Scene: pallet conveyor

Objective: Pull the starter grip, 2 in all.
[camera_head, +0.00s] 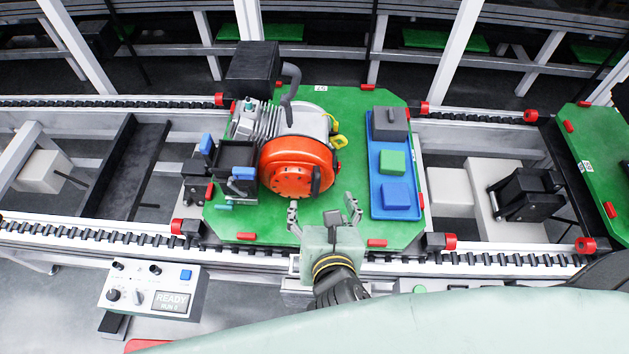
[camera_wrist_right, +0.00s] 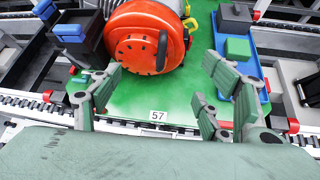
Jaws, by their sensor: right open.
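An engine with a round orange starter housing (camera_head: 292,168) stands on the green pallet (camera_head: 245,222). A dark upright starter grip (camera_head: 316,181) sits on the right part of the housing's front; it also shows in the right wrist view (camera_wrist_right: 162,50). My right gripper (camera_head: 322,207) is open and empty, in front of the engine and slightly right of the grip. In the right wrist view its fingers (camera_wrist_right: 162,68) are spread wide, with the grip beyond the gap between them, apart from both. My left gripper is not in view.
A blue tray (camera_head: 406,166) with a grey, a green and a blue block stands right of the engine. Black boxes with blue handles (camera_head: 238,173) are at its left. A control panel (camera_head: 150,292) reading READY stands at front left. Conveyor rails run along both pallet edges.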

